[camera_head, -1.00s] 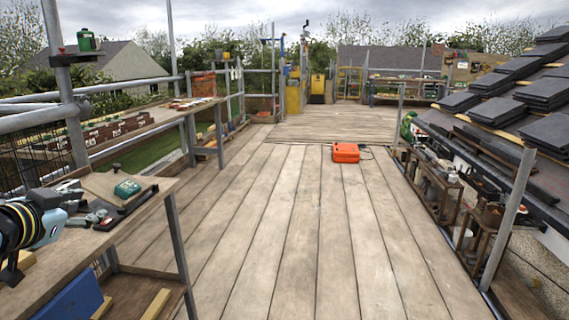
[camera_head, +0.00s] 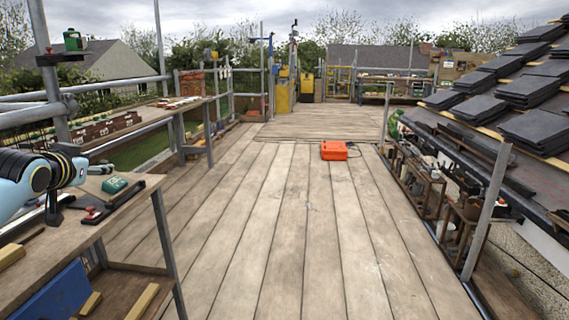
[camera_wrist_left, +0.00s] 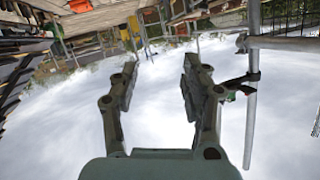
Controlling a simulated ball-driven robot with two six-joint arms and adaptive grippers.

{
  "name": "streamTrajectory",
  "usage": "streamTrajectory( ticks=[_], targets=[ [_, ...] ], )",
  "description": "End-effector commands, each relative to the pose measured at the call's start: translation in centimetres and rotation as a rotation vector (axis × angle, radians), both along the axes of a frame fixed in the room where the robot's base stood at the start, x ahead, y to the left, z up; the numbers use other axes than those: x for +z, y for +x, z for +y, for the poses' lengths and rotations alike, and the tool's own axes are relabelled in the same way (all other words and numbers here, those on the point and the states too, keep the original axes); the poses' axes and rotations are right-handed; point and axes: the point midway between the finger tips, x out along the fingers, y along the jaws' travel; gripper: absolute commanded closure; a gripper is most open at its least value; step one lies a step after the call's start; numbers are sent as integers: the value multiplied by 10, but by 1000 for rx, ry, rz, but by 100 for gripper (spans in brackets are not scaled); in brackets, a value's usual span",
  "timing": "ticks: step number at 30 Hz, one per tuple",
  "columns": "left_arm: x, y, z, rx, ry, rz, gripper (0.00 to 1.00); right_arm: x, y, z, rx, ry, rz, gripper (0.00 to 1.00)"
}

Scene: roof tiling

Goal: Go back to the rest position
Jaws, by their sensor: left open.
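My left arm comes in at the left edge of the head view, its light blue and black links above the near workbench (camera_head: 140,192). My left gripper (camera_wrist_left: 163,65) shows clearly in the left wrist view. Its two grey fingers stand apart with only cloudy sky between them, so it is open and empty. That view is upside down, with the scaffold and deck along its top. In the head view the fingers are hard to make out. My right gripper is in neither view.
An orange case (camera_head: 340,150) sits on the deck (camera_head: 270,230), which is otherwise clear in the middle. Stacked slates (camera_head: 535,88) lie on the roof at right. A scaffold pole (camera_wrist_left: 252,90) stands right of the gripper in the wrist view.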

Motion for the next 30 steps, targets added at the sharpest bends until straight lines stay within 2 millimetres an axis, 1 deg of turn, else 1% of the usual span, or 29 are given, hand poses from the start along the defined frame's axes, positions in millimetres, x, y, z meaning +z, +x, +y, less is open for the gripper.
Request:
streamTrajectory(
  ticks=[1,5,6,8,13,14,15,17,20,21,23,24,26,27,29,30],
  targets=[
    [8,14,-1,8,-22,-10,54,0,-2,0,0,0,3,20],
    [28,48,-6,26,-79,-26,54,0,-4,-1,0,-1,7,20],
    [35,52,-5,23,-67,-57,54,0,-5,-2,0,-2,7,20],
    [53,54,-5,8,-19,-146,54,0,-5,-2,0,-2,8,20],
    [110,57,-13,-50,107,-396,54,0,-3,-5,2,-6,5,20],
    [93,55,-14,-50,103,-375,54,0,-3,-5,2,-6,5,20],
    [71,53,-14,-48,92,-336,54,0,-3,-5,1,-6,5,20],
    [40,48,-15,-45,79,-288,54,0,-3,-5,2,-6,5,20],
    [-14,36,-17,-41,60,-205,54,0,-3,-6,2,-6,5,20],
    [-38,29,-18,-37,51,-166,54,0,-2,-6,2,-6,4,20],
    [-78,15,-20,-34,36,-105,54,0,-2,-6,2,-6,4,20],
    [-105,5,-22,-31,26,-61,54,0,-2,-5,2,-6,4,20],
    [-150,-16,-25,-26,11,11,54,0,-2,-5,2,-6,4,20],
    [-179,-31,-27,-23,0,60,54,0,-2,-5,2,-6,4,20],
    [-223,-58,-31,-17,-16,136,54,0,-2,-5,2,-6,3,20],
    [-251,-77,-34,-14,-26,185,54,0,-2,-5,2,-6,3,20]
  ],
)
